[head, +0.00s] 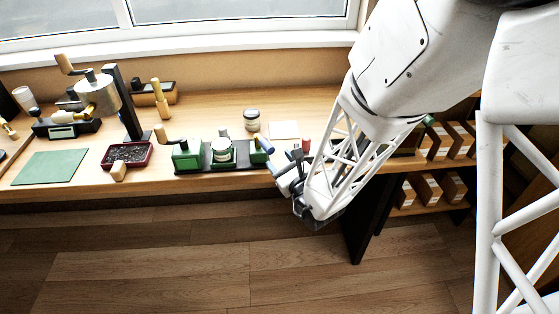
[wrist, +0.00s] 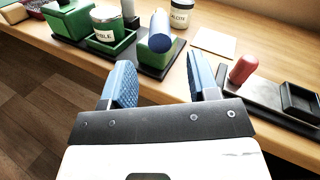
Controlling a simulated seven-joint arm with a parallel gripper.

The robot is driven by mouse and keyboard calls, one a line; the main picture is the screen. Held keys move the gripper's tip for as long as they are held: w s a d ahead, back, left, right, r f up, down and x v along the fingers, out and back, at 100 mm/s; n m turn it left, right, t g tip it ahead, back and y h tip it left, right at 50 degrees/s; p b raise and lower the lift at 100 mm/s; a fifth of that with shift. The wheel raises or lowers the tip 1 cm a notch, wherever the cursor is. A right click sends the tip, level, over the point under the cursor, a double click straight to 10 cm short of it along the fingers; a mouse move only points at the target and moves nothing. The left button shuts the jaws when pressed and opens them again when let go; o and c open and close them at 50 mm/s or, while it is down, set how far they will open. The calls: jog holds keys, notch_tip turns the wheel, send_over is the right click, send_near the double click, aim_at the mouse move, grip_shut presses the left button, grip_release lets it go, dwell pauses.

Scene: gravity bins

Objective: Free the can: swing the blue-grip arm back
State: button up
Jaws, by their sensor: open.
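The blue grip (head: 265,144) is a blue cylinder at the right end of that base, by a green block. In the wrist view the blue grip (wrist: 160,30) is tilted, its round end facing me, beyond my fingertips. My gripper (wrist: 161,64) is open and empty, its blue-padded fingers apart and not touching the grip. In the head view my gripper (head: 286,165) is at the table's front edge, right of the fixture.
A jar (wrist: 181,14) and a pale card (wrist: 214,42) lie beyond the fixture. A red upright piece (wrist: 243,68) stands on a black tray at right. A dark red tray (head: 127,156) sits left of the fixture. Shelves with boxes (head: 428,188) are below right.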

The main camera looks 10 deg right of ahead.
jog(key=c, duration=0.4)
jog(key=shift+w+a+r+n+y, duration=0.3)
jog(key=shift+r+n, duration=0.05)
jog(key=shift+n, duration=0.25)
jog(key=c, duration=0.5)
jog(key=w+a+r+n+g+y, duration=0.1)
jog(key=n+g, duration=0.1)
jog(key=n, duration=0.1)
jog(key=a+r+n+g+y, duration=0.1)
jog(key=r+n+g+y, duration=0.1)
jog(key=n, duration=0.2)
jog(key=w+a+r+n+g+y, duration=0.1)
jog(key=n+g+y, duration=0.1)
jog(key=n, duration=0.2)
jog(key=shift+w+a+r, duration=0.25)
jog(key=shift+w+a, duration=0.05)
grip_shut()
jog(key=n+g+h, duration=0.7)
jog(key=n+g, duration=0.2)
jog(key=n, duration=1.3)
send_near(265, 142)
jog(key=w+d+r, duration=0.1)
jog(key=d+r, duration=0.1)
jog(key=d, duration=0.5)
jog(key=shift+d, duration=0.3)
jog(key=shift+w+r, duration=0.15)
